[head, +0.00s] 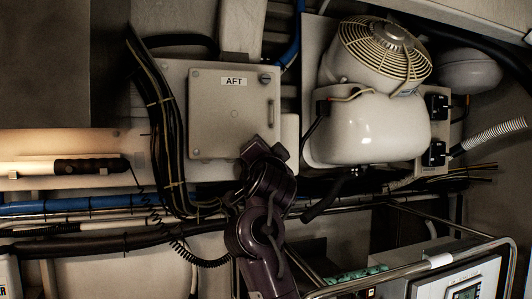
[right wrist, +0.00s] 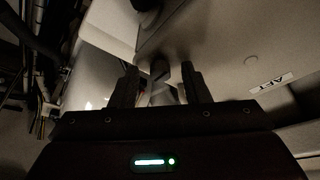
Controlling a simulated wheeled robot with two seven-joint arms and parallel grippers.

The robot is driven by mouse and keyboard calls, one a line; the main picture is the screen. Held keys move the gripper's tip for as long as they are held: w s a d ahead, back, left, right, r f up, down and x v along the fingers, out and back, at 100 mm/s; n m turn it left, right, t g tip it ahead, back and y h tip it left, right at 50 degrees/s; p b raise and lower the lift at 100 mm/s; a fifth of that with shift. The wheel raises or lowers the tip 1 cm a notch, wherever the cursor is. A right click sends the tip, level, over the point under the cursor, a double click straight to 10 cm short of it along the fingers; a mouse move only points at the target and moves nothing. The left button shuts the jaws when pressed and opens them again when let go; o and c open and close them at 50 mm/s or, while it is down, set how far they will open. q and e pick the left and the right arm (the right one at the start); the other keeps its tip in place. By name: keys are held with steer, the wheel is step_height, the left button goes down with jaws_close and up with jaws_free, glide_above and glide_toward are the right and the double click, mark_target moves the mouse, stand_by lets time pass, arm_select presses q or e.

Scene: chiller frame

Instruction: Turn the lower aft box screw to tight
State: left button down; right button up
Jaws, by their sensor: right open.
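The AFT box (head: 222,125) is a pale grey box with a hinged door and a label, on the wall in the middle of the head view. Its upper screw (head: 265,78) is a dark round head near the upper right corner. My right gripper (head: 258,150) is at the box's lower right corner and covers the lower screw in the head view. In the right wrist view my right gripper (right wrist: 158,88) is open, its fingers straddling a small dark shape (right wrist: 159,68) that looks like the lower screw; contact is unclear. My left gripper is not in view.
A white compressor (head: 370,128) with a fan guard (head: 385,48) stands right of the box. Black cables (head: 158,95) run down its left side. Blue and dark pipes (head: 70,207) cross below. A metal rail (head: 420,265) and a control panel (head: 465,285) are at lower right.

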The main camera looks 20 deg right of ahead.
steer(key=shift+s, duration=0.1)
steer(key=b+v, duration=0.2)
steer(key=v, duration=0.5)
steer(key=shift+s+b, duration=0.3)
steer(key=shift+b, duration=0.1)
steer(key=shift+a+f, duration=0.1)
steer(key=shift+f, duration=0.1)
